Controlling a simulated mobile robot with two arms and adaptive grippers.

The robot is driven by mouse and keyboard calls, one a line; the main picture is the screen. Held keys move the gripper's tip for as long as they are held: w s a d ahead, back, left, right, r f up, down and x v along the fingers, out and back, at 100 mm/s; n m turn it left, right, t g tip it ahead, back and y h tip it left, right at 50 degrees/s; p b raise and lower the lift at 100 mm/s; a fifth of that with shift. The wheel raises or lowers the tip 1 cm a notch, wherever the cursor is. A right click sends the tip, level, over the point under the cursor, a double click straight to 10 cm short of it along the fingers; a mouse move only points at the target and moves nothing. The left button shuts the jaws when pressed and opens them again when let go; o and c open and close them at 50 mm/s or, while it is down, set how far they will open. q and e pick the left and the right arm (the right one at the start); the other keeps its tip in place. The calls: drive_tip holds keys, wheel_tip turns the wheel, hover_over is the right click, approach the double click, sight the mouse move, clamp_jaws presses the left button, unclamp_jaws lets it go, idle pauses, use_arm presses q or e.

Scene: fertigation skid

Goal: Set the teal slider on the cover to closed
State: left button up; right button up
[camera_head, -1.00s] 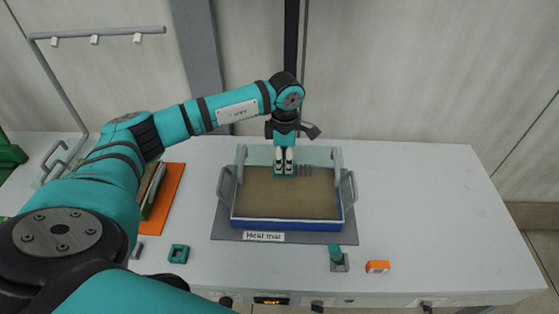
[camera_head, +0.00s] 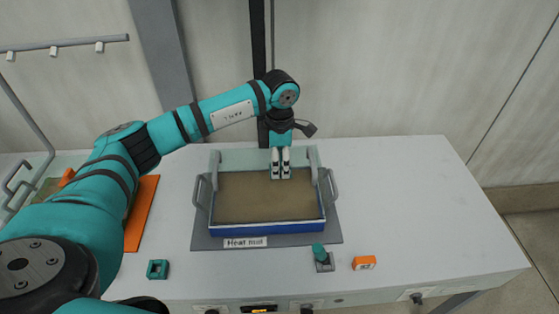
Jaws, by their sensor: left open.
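A shallow tray (camera_head: 268,227) with a blue front wall and a brown surface stands on the grey heat mat (camera_head: 209,241). A pale green panel (camera_head: 232,160), which looks like the cover, stands along the tray's back edge. My left gripper (camera_head: 280,175) points down at this panel, right of its middle. Its two pale fingers are slightly apart. The teal slider cannot be made out clearly; the fingers seem to hide it, and I cannot tell its position or whether they touch it. My right gripper is not in view.
Grey handles (camera_head: 332,188) flank the tray. In front are a teal square ring (camera_head: 157,269), a teal-topped grey block (camera_head: 324,262) and an orange box (camera_head: 364,263). A dark post rises behind my gripper. The table's right side is clear.

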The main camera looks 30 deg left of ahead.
use_arm(q)
wheel_tip(320, 180, up, 12)
idle(0.5)
idle(0.4)
